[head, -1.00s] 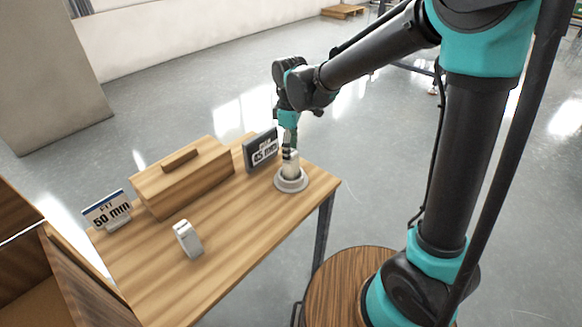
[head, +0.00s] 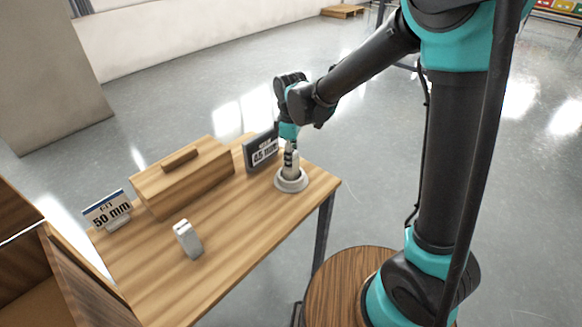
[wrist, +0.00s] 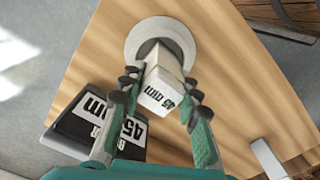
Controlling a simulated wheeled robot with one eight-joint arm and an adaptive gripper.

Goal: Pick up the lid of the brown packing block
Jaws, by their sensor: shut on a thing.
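The brown packing block (head: 195,190) is a wooden box on the table, with its lid (head: 205,158) on top and a bar handle (head: 180,160) on the lid. My gripper (head: 290,158) is away from it, to the right. In the wrist view my gripper (wrist: 160,84) is shut on a white block marked 45 mm (wrist: 158,92), with a finger on each side. The white block is at the round pale base (head: 291,184); I cannot tell whether it is seated. The packing block does not show in the wrist view.
A dark 45 mm sign (head: 262,151) stands between the packing block and the round base. A 50 mm sign (head: 106,209) stands at the left. A small white block (head: 188,239) stands near the front. The table (head: 235,225) is clear around it.

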